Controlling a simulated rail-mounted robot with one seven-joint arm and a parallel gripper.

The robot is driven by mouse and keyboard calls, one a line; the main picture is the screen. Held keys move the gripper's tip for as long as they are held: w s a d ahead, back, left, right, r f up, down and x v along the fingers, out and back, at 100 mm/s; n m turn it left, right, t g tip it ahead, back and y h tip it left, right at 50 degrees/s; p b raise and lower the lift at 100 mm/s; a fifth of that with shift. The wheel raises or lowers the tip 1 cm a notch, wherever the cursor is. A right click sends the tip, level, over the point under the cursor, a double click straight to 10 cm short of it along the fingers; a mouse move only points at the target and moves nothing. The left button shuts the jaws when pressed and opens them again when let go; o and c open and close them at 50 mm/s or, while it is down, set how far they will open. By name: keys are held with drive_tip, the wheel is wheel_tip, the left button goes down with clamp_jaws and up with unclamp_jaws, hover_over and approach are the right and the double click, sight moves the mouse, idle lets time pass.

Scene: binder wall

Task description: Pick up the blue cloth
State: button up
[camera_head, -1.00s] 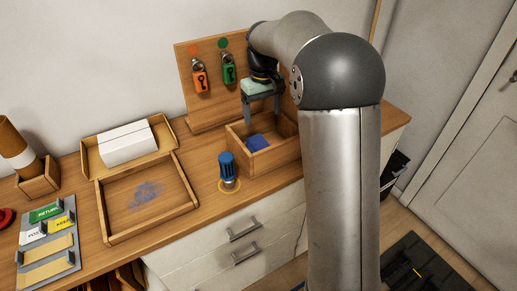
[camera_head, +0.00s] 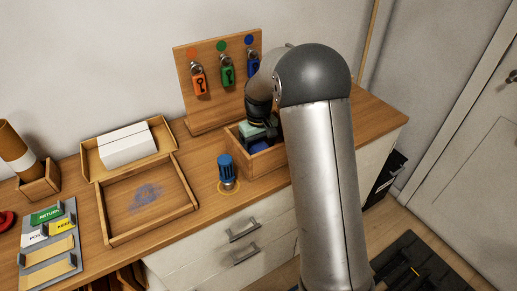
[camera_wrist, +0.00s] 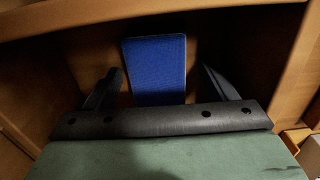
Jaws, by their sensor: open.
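The blue cloth (camera_wrist: 155,68) lies inside a wooden box (camera_head: 284,158). In the wrist view it is a flat blue rectangle between and beyond my two fingers. In the head view only a small blue part (camera_head: 258,147) of it shows under my gripper. My gripper (camera_wrist: 158,88) is open and lowered into the box, one finger on each side of the cloth with a gap on both sides. The fingertips are hidden in the head view by my wrist and arm.
The box walls stand close around my gripper. A blue-handled item (camera_head: 227,171) stands just left of the box. A tray (camera_head: 112,229) with a blue smudge lies further left.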

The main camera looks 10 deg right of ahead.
sight(259, 146)
drive_tip(key=c, duration=1.1)
drive_tip(key=shift+o, duration=0.2)
drive_tip(key=shift+r, duration=0.1)
wheel_tip(259, 146, up, 10)
drive_tip(key=shift+f+b, duration=0.1)
drive_tip(key=shift+b, duration=0.3)
drive_tip(key=shift+o, duration=0.4)
